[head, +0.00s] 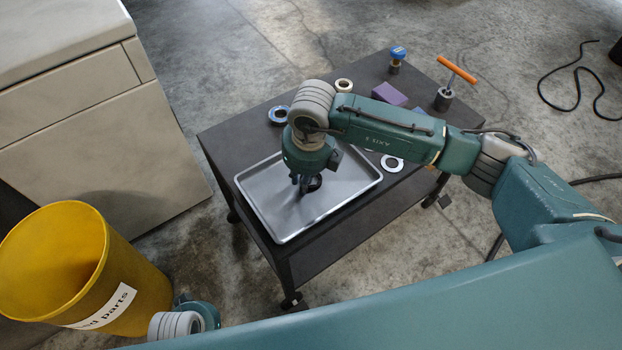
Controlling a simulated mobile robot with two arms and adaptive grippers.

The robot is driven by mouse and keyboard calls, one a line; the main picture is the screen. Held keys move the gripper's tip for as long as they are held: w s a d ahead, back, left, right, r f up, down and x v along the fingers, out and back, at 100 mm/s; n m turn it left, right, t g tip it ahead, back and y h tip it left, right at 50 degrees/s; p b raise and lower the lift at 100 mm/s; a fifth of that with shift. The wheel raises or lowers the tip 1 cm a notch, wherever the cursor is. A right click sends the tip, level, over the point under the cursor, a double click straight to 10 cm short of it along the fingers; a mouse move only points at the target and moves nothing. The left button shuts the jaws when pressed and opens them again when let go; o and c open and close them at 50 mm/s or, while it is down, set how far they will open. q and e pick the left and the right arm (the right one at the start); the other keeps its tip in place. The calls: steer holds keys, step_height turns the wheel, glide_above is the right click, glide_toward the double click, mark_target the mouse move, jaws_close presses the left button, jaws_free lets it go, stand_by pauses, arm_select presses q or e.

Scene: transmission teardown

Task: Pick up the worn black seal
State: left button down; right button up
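The worn black seal (314,185) is a small dark ring in the silver tray (287,229). My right arm comes in from the right. My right gripper (305,187) points down over the tray, with its fingertips right at the seal. The fingers are small and dark here, so I cannot tell whether they are open or shut on the seal. Part of the seal is hidden by the gripper. Only a piece of my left arm shows at the bottom left, beside the yellow bin; its fingers are out of view.
The dark cart (232,139) carries a blue ring (278,115), a cream ring (344,86), a white ring (392,163), a purple block (389,94), a blue-topped part (398,55) and an orange-handled tool (456,70). A yellow bin (140,285) and a beige cabinet (110,120) stand left.

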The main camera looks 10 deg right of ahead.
jaws_close()
steer(key=shift+r, duration=0.1)
